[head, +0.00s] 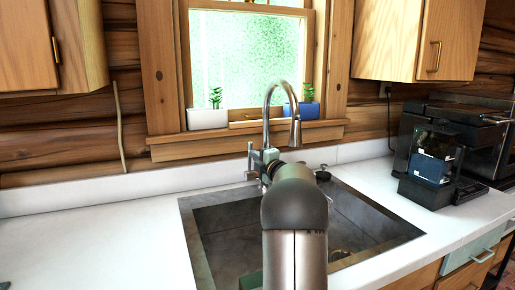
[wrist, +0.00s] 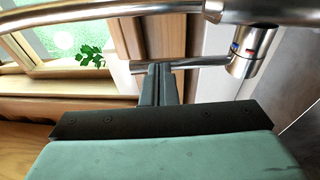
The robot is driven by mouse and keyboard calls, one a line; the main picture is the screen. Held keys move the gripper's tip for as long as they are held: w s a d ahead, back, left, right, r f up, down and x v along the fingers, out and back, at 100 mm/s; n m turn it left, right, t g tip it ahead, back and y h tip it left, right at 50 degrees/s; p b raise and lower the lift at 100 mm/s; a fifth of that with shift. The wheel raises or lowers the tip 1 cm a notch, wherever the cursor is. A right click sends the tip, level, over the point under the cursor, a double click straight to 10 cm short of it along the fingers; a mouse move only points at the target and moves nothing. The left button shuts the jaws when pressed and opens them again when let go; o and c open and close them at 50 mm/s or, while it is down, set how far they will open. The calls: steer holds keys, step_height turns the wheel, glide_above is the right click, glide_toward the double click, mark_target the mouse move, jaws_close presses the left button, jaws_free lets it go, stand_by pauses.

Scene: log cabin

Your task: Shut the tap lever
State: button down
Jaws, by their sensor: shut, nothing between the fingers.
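The chrome tap (head: 267,110) stands behind the sink, its tall spout arching forward. Its lever is a thin metal rod; in the wrist view the lever (wrist: 205,63) runs sideways from a round valve body (wrist: 250,50) with a red and blue mark. My gripper (wrist: 158,68) is shut and empty, its fingertips overlapping the lever in the picture near its free end; I cannot tell whether they touch. In the head view my arm hides most of the gripper and the tap base. No water flow is visible.
The sink (head: 225,235) is set into a white counter (head: 110,235). The spout passes close across the top of the wrist view. A white planter (head: 207,119) and a blue planter (head: 305,110) stand on the window sill. A black coffee machine (head: 430,165) stands right.

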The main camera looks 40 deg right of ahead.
steer(key=p, duration=0.1)
steer(key=w+g+p, duration=0.1)
steer(key=p, duration=0.1)
steer(key=shift+w+d+r+g+p, duration=0.1)
steer(key=shift+d+r+g+p, duration=0.1)
steer(key=shift+r+g+p, duration=0.15)
steer(key=shift+f, duration=0.1)
steer(key=s+a+b, duration=0.1)
steer(key=s+b, duration=0.3)
steer(key=s, duration=0.6)
steer(key=shift+a, duration=0.15)
steer(key=shift+a, duration=0.1)
